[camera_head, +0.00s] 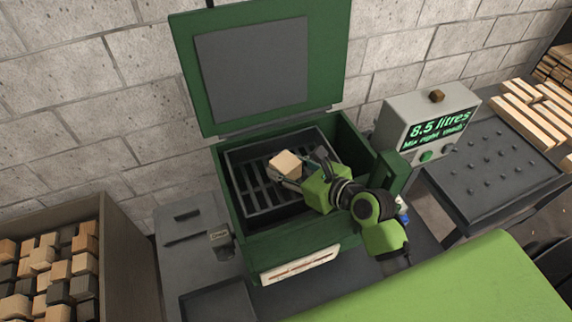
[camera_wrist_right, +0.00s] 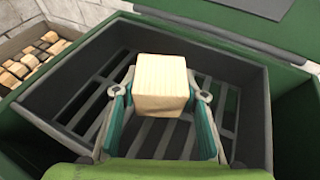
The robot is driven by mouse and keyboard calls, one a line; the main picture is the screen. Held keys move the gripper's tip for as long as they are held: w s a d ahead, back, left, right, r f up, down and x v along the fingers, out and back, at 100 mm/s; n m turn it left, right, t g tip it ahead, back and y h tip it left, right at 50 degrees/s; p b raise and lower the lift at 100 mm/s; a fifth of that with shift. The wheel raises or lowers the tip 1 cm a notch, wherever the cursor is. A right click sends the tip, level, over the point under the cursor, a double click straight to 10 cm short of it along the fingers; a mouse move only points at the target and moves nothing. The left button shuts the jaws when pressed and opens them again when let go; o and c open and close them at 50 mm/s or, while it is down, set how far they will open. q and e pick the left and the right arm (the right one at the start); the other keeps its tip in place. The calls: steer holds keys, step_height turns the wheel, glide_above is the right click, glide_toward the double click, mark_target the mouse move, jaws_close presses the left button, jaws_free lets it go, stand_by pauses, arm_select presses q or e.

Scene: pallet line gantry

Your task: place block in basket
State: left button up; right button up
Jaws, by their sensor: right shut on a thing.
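A pale wooden block (camera_head: 285,164) is held in my right gripper (camera_head: 297,174), over the slatted dark basket. The block (camera_wrist_right: 161,84) shows between the two fingers in the right wrist view, and the gripper (camera_wrist_right: 160,98) is shut on it. The dark grey basket (camera_head: 241,187) sits inside a green machine with its lid raised. Its slatted floor and walls also show around the block in the right wrist view (camera_wrist_right: 262,120). The block appears above the basket floor; the exact height is hard to tell. My left gripper is not in view.
The open green lid (camera_head: 183,75) stands at the back. A grey display box (camera_head: 395,122) reading "8.5 litres" stands to the right. A wooden bin (camera_head: 125,240) of light and dark blocks is at the left. A dark studded table (camera_head: 470,185) is at the right.

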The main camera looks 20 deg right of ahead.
steer(key=shift+f, duration=0.2)
steer(key=o, duration=1.1)
steer(key=shift+o, duration=0.2)
steer(key=shift+r, duration=0.4)
steer(key=shift+s+d+r, duration=0.15)
steer(key=shift+s+r, duration=0.1)
steer(key=b+v, duration=0.2)
steer(key=v, duration=0.9)
steer(key=shift+s, duration=0.25)
steer(key=shift+d, duration=0.1)
